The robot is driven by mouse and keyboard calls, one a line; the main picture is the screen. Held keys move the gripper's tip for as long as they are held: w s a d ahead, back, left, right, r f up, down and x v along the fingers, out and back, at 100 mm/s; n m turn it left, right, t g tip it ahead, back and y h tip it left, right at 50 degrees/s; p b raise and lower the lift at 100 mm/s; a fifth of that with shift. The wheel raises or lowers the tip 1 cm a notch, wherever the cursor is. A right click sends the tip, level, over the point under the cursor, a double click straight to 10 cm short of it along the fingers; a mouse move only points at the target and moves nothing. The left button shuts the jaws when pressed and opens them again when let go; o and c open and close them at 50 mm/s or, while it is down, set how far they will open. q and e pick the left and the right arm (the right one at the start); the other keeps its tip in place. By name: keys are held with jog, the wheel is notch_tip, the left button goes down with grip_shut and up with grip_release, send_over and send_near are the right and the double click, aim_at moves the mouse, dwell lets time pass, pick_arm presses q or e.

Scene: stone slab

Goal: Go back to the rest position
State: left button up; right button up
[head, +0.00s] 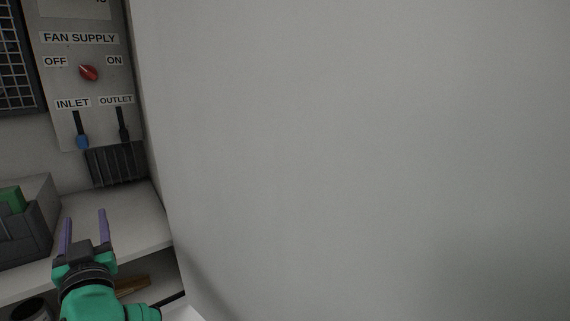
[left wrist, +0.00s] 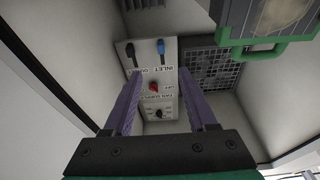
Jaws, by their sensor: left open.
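My left gripper (head: 84,232) is at the lower left of the head view, with its two purple fingers apart and nothing between them. It is over the pale shelf, below the fan supply panel (head: 88,125). In the left wrist view the open fingers (left wrist: 162,105) point toward the same panel (left wrist: 140,90), which appears upside down there. The panel has a red knob (head: 88,72), a blue-tipped inlet lever (head: 82,140) and a dark outlet lever (head: 123,125). My right gripper is in neither view.
A large pale wall (head: 370,150) fills the middle and right of the head view. A grey bin with something green (head: 20,235) stands left of the gripper on the shelf (head: 142,215). A dark grille (left wrist: 210,68) and a green-edged case (left wrist: 268,40) show in the left wrist view.

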pick_arm(q)
jog(key=s+d+f+m+g+h, duration=0.2)
jog(key=f+g+h, duration=0.1)
jog(key=f, duration=0.7)
jog(key=s+d+f+m+g+h, duration=0.2)
jog(key=f+h, duration=0.2)
jog(key=f, duration=0.6)
jog(key=s+d+f+m+g+h, duration=0.55)
jog(key=s+d+f+g, duration=0.4)
jog(key=s+f, duration=0.6)
jog(key=s+d+f, duration=0.1)
jog(key=s+f, duration=0.1)
jog(key=f, duration=1.1)
jog(key=s+d+f, duration=0.1)
jog(key=s+f, duration=0.2)
jog(key=f, duration=1)
jog(key=s+a+r+p, duration=0.3)
jog(key=s+r+p, duration=0.7)
jog(key=p, duration=1.2)
jog(key=s+g, duration=0.1)
jog(key=s, duration=0.2)
jog(key=shift+a+r, duration=0.3)
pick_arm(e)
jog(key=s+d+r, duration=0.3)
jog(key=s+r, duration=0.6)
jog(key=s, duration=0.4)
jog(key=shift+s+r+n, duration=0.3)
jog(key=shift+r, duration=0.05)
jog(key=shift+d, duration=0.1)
